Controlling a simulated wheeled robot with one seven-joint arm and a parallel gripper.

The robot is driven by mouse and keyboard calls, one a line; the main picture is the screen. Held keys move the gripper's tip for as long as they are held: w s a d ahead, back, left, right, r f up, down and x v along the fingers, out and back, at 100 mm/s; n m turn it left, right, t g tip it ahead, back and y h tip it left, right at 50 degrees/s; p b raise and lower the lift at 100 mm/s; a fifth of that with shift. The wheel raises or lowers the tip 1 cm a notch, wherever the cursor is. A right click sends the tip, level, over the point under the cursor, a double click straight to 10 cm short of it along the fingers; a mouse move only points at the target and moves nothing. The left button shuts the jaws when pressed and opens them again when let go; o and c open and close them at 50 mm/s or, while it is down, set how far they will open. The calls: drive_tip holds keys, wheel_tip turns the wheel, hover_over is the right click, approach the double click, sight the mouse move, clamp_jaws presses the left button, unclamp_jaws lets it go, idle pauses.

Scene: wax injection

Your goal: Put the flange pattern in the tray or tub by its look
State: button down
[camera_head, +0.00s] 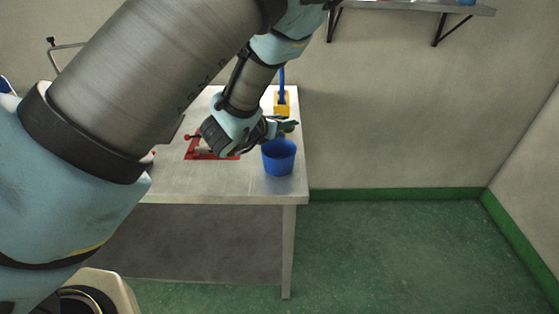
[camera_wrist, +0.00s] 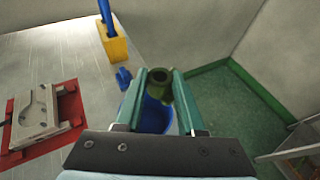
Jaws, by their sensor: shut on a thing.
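The flange pattern (camera_wrist: 160,88) is a dark green, ring-like piece with a round hole in its top. My gripper (camera_wrist: 161,76) is shut on it, with one teal finger on each side. In the head view the pattern (camera_head: 290,127) shows small at the end of my gripper (camera_head: 285,124), above the far rim of the blue tub (camera_head: 279,160). In the wrist view the tub (camera_wrist: 154,119) lies below and behind the pattern, partly hidden by the fingers. Its inside floor cannot be seen. A red tray or frame (camera_head: 228,158) lies left of the tub, partly behind my wrist.
In the wrist view a grey metal mould plate (camera_wrist: 38,115) sits on the red frame (camera_wrist: 72,100). A yellow block (camera_wrist: 114,46) with a blue rod stands at the back, with a small blue piece (camera_wrist: 123,78) nearby. The table's (camera_head: 230,185) right edge is close to the tub.

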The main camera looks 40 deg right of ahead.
wheel_tip(320, 180, down, 2)
drive_tip(key=shift+f+b, duration=0.25)
drive_tip(key=shift+b, duration=0.25)
drive_tip(key=shift+c, duration=2.2)
unclamp_jaws()
